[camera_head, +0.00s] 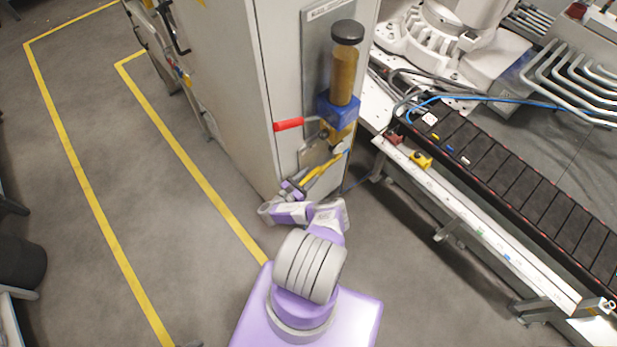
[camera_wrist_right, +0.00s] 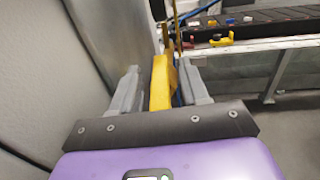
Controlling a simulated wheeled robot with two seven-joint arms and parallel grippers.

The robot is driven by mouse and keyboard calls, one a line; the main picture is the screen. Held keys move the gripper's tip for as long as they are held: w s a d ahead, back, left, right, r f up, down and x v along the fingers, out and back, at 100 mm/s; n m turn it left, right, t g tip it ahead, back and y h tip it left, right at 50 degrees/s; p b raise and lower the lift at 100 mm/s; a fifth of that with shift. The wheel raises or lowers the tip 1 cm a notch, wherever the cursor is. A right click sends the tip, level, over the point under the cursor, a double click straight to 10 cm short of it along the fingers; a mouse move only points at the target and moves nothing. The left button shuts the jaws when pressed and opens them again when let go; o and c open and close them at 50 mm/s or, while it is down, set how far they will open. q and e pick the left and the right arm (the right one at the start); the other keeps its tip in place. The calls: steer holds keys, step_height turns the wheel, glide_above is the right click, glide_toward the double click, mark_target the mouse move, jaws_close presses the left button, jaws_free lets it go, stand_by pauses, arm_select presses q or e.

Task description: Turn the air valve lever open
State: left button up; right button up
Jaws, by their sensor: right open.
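An air unit with an amber cylinder (camera_head: 344,75) and blue block (camera_head: 338,108) is mounted on the side of a grey cabinet. A red lever handle (camera_head: 290,124) sticks out to the left from it. A yellow lever (camera_head: 322,168) slants down below the unit. My right gripper (camera_head: 296,185) is at the lower end of the yellow lever. In the right wrist view, the open gripper (camera_wrist_right: 160,76) has its grey fingers on either side of the yellow lever (camera_wrist_right: 160,88), with gaps beside it. My left gripper is not in view.
The grey cabinet (camera_head: 235,80) stands close to my right arm. A conveyor (camera_head: 510,180) with small parts runs along the right, beside a white robot base (camera_head: 435,50). Open floor with yellow lines (camera_head: 80,165) lies to the left.

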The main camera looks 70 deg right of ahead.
mark_target(308, 177)
step_height(308, 177, up, 10)
steer(key=p, duration=0.4)
steer(key=shift+f+p, duration=0.1)
steer(key=shift+p, duration=0.2)
